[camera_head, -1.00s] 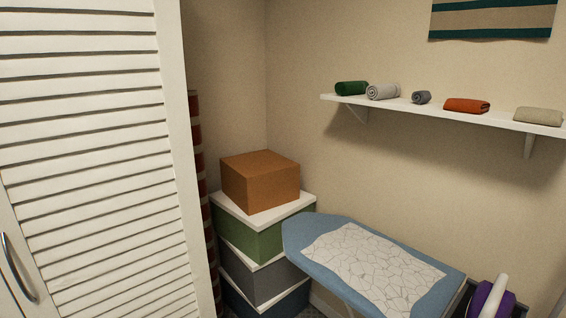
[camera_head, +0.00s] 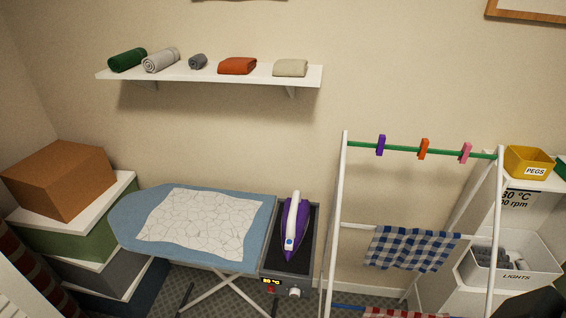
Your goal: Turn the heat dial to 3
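A purple and white iron (camera_head: 294,228) rests on a dark grey stand (camera_head: 275,258) at the right end of the ironing board. A small round white dial (camera_head: 294,292) is on the stand's front face, and its setting is too small to read. A small lit display (camera_head: 271,281) is to the left of the dial, with a red spot below it. Neither of my grippers is in view.
The blue ironing board (camera_head: 130,222) carries a white patterned cloth (camera_head: 200,220). A white drying rack (camera_head: 335,215) stands close to the right of the stand. Stacked boxes (camera_head: 60,180) are at the left. A wall shelf (camera_head: 210,75) holds rolled and folded towels.

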